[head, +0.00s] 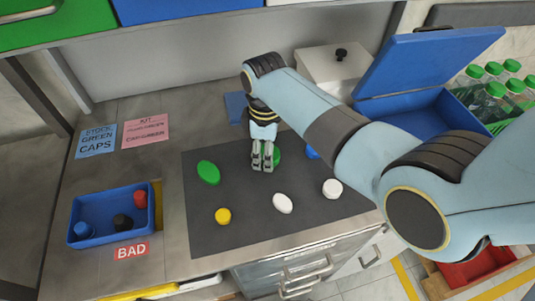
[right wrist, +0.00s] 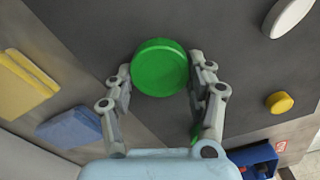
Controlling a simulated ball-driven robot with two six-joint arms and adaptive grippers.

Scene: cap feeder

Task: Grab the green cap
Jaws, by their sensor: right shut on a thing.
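A green cap (right wrist: 160,68) sits between the two fingers of my right gripper (right wrist: 162,80) in the right wrist view, with its round face showing. In the head view my right gripper (head: 262,166) is over the dark mat (head: 240,225), and the same green cap (head: 277,156) shows only partly behind the fingers. My right gripper is shut on this cap. Another green cap, oval in outline (head: 208,172), lies on the mat to the left of the gripper. A sliver of green (right wrist: 195,134) shows beside the right finger in the wrist view. My left gripper is not in view.
A blue bin (head: 75,208) holding several caps stands left, by a red BAD label (head: 131,251). An open blue box (head: 420,47) is at right.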

